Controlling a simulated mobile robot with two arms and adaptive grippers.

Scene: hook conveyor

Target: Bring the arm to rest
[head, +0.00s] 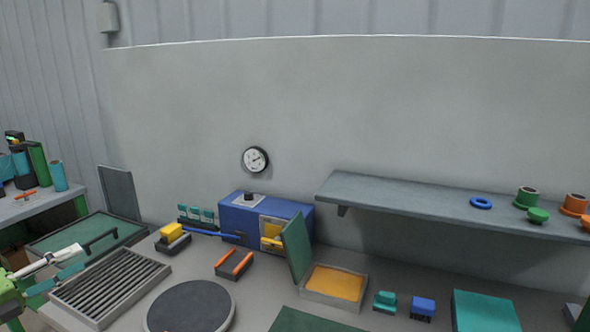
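My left gripper (78,259) comes in at the lower left edge, at the end of a green arm part. Its two fingers, one pale and one teal, point right and stand apart with nothing seen between them. It appears above the near left of the bench, by the slatted grey tray (110,285) and the green panel with a dark handle (100,238). Whether it touches either cannot be told. My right gripper is not in view.
A blue box (235,217) with an open green door (296,246) stands at the wall. A yellow-filled tray (308,292), a round dark plate (190,308) and small blocks lie on the bench. A grey shelf (400,200) with rings and flanged parts juts out at right.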

